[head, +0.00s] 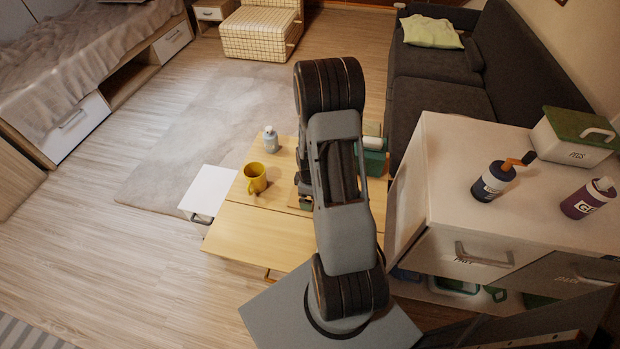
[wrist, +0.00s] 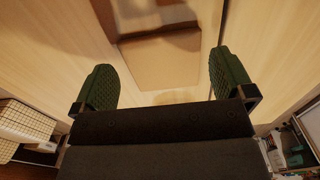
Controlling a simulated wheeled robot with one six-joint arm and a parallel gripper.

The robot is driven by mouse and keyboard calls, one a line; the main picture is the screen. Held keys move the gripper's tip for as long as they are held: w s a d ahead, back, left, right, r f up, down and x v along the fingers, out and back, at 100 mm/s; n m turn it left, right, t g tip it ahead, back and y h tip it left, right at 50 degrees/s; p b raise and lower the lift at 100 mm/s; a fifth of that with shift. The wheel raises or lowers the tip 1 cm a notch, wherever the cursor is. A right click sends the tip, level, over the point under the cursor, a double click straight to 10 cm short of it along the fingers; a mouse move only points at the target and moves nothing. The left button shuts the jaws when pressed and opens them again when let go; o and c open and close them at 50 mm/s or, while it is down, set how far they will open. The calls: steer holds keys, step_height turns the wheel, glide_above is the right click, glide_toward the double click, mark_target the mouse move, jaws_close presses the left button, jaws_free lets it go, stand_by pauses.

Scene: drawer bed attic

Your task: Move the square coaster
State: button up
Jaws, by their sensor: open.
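My gripper (wrist: 164,78) is open, with its two green ridged pads wide apart and nothing held between them. In the wrist view, a flat tan square (wrist: 162,62) shows between and beyond the pads; it looks like the square coaster, but I cannot be sure. A darker brown patch borders its far side. The pads do not visibly touch it. In the head view, my own arm covers the gripper and most of this spot on the wooden table (head: 262,232). Only a small brown sliver shows left of the arm.
A yellow mug (head: 255,178) and a pale bottle (head: 270,140) stand on the table left of my arm. A green container (head: 373,160) is on its right. A white cabinet (head: 440,190) with two bottles and a box stands at right. The table's front left is clear.

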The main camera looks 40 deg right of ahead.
step_height(320, 180, up, 12)
steer(key=shift+f+p, duration=0.25)
steer(key=shift+p, duration=0.2)
stand_by(0.4)
